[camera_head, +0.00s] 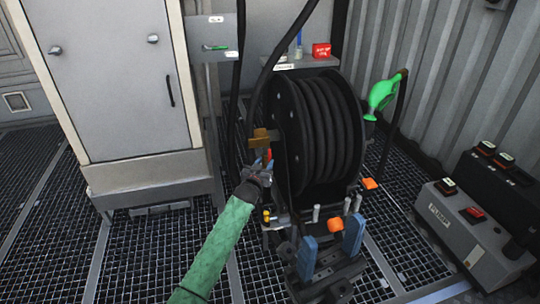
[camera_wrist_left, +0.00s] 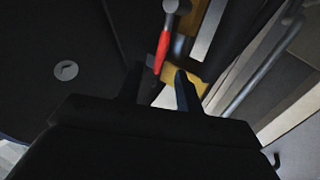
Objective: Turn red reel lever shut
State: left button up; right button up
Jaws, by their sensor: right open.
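The red reel lever (camera_head: 268,155) is small in the head view, beside a brass fitting (camera_head: 262,137) on the left side of the black hose reel (camera_head: 318,130). In the left wrist view the red lever (camera_wrist_left: 163,52) runs down from a grey metal end toward the gap between my fingertips. My left gripper (camera_head: 263,164) is at the lever. Its dark fingers (camera_wrist_left: 159,73) stand apart, with the lever's lower end between or just beyond them; contact cannot be told. My right gripper (camera_head: 331,246) is open and empty in front of the reel, its blue fingers spread.
A grey cabinet (camera_head: 115,75) stands at the left. A green fuel nozzle (camera_head: 383,92) hangs right of the reel. A grey pump box (camera_head: 470,222) is at the right. Black hoses hang close to the lever. The grated floor (camera_head: 150,250) is clear at lower left.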

aim_at(269, 155)
pick_arm(q)
jog(key=b+x, duration=0.1)
jog(key=x, duration=0.3)
jog(key=shift+w+d+f+b, duration=0.1)
jog(key=shift+w+b, duration=0.2)
jog(key=shift+x, duration=0.9)
jog(key=shift+c, duration=0.3)
grip_shut()
